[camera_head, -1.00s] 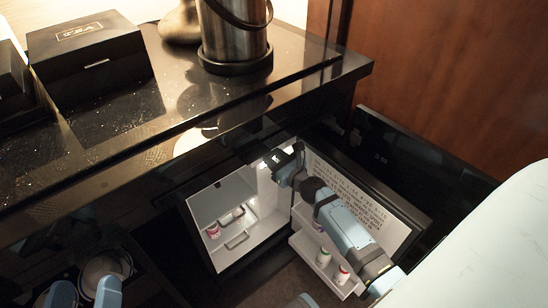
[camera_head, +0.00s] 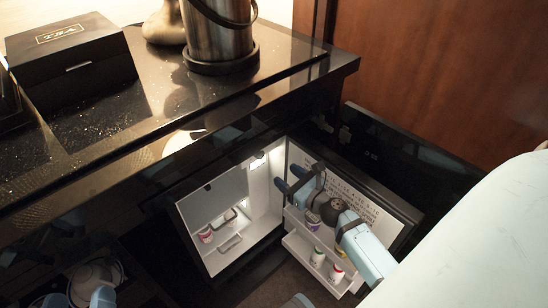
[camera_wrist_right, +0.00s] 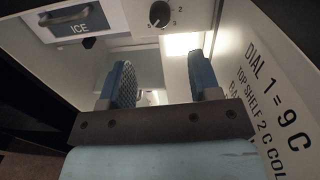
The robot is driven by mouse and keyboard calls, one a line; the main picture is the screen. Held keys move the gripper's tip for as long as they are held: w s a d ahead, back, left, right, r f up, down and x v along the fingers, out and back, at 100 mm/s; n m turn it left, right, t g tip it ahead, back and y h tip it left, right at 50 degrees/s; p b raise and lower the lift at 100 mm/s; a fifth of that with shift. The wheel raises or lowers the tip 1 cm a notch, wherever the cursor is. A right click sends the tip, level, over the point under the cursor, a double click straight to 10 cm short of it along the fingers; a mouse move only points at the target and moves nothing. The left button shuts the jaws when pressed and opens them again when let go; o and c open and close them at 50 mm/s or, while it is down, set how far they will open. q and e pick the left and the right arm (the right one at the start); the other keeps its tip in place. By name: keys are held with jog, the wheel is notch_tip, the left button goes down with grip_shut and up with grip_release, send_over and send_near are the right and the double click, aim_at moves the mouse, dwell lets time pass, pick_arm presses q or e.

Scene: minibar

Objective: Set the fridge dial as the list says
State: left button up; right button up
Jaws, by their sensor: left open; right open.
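The fridge dial (camera_wrist_right: 160,13) is a small black knob with marks beside it, at the top of the right wrist view. The list (camera_wrist_right: 275,95) is black print on the white inner door; the readable part says "DIAL 1 = 9 C" and "TOP SHELF 2 C". It also shows in the head view (camera_head: 362,205), too small to read. My right gripper (camera_wrist_right: 160,72) is open and empty, below the dial in that picture and apart from it. In the head view my right gripper (camera_head: 288,178) is at the fridge opening. My left gripper (camera_head: 77,298) is open at the bottom left edge.
The fridge (camera_head: 268,218) stands open under the black counter (camera_head: 150,120). A flap marked ICE (camera_wrist_right: 80,25) is left of the dial. Door shelves (camera_head: 300,250) hold small bottles (camera_head: 336,272) below my right arm. A steel bucket (camera_head: 218,35) and black box (camera_head: 72,60) stand above.

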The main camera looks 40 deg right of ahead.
jog(key=shift+s+d, duration=0.2)
jog(key=shift+s, duration=1.6)
